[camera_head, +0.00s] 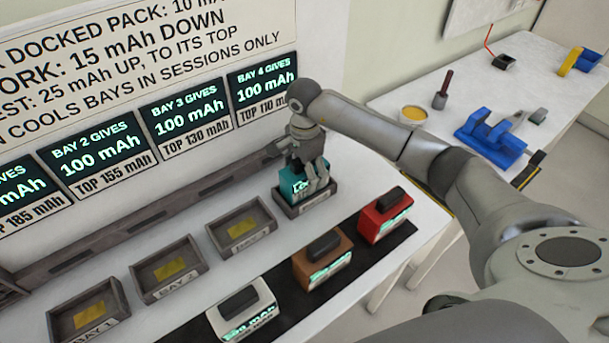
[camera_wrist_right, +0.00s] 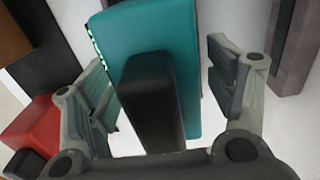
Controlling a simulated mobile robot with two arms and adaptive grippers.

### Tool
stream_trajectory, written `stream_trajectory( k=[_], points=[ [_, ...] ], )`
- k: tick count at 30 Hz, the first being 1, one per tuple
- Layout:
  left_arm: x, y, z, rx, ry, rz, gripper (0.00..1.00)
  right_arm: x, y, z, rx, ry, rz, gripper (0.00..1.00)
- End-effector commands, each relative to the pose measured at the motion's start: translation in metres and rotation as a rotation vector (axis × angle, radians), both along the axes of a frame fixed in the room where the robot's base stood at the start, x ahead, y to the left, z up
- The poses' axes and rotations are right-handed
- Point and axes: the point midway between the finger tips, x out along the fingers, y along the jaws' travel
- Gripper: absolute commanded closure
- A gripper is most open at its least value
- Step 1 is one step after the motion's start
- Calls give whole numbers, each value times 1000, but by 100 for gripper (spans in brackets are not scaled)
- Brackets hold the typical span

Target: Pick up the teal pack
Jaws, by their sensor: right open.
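The teal pack (camera_head: 291,187) sits in the bay tray (camera_head: 322,206) at the right end of the row, below the Bay 4 sign. In the right wrist view the teal pack (camera_wrist_right: 148,35) has a black handle (camera_wrist_right: 150,105) on top. My right gripper (camera_head: 312,170) is over the pack from above. Its fingers (camera_wrist_right: 165,95) stand open on both sides of the pack's handle, with gaps visible. The gripper hides much of the pack in the head view. My left gripper is not in view.
Three other bay trays (camera_head: 212,238) to the left each show a yellow patch and no pack. White (camera_head: 258,312), brown (camera_head: 338,272) and red (camera_head: 393,228) packs stand on a black strip in front. A side table (camera_head: 450,128) holds blue fixtures and a bowl.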

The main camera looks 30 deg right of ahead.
Motion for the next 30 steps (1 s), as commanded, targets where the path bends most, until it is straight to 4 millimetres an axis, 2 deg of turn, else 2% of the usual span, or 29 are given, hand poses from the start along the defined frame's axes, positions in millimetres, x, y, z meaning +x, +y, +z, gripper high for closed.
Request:
stream_trajectory(
  k=[3,18,19,30],
  points=[
    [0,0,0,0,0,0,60,0,0,0,0,-1,0,23],
    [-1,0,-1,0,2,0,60,0,0,1,0,-1,0,88],
    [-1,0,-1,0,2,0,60,1,0,2,0,-3,0,90],
    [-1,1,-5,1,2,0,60,2,0,6,0,-6,0,90]
  ],
)
